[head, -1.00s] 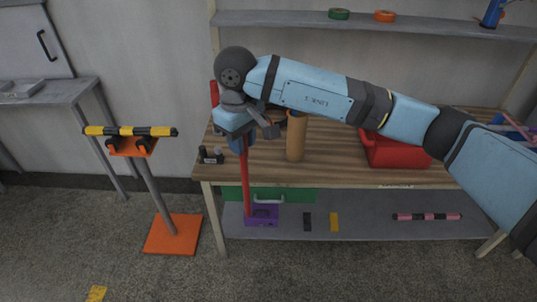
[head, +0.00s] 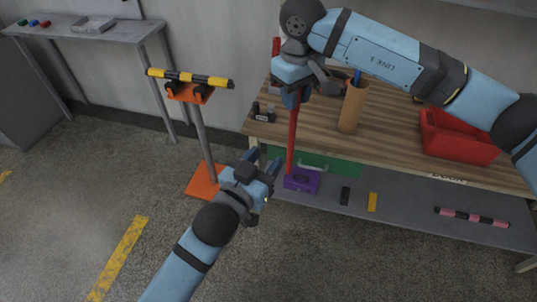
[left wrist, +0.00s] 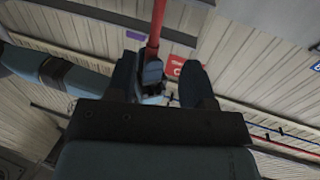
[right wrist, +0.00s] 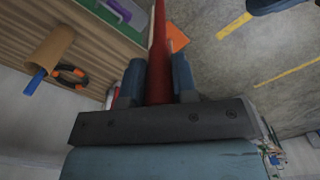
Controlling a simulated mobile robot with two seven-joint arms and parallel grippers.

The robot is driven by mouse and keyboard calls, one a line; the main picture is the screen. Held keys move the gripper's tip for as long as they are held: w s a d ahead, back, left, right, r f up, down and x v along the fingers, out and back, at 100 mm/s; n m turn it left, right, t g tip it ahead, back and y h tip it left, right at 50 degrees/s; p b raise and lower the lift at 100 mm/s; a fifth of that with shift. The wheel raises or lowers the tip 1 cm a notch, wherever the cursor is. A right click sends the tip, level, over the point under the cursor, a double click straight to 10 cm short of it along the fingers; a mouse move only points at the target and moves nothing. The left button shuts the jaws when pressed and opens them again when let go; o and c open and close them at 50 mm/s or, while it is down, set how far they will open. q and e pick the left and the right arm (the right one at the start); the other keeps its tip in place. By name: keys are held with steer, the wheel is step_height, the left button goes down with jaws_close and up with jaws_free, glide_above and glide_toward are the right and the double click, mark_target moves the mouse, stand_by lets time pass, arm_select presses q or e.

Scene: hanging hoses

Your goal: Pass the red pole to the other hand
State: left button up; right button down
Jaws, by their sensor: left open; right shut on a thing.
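The red pole (head: 292,140) hangs near upright in front of the workbench in the head view. My right gripper (head: 291,97) is shut on its upper part; in the right wrist view the pole (right wrist: 158,50) runs between the two fingers. My left gripper (head: 266,163) is open and empty, just left of the pole's lower part and below my right gripper. In the left wrist view the pole (left wrist: 155,30) shows beyond the open fingers, towards the top. The pole's gripped stretch is hidden.
An orange stand with a yellow-black bar (head: 190,77) stands left of the pole. The workbench (head: 395,145) behind carries a brown cylinder (head: 353,108) and a red bin (head: 458,137). A purple box (head: 302,180) sits on the lower shelf. Open floor lies in front.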

mark_target(295, 123)
arm_select(q)
steer(key=shift+h, duration=0.3)
steer(key=x, duration=0.4)
steer(key=r+x, duration=0.1)
steer(key=x, duration=0.7)
steer(key=shift+d+r, duration=0.3)
steer(key=shift+d, duration=0.15)
jaws_close()
arm_select(e)
steer(key=c, duration=0.8)
jaws_free()
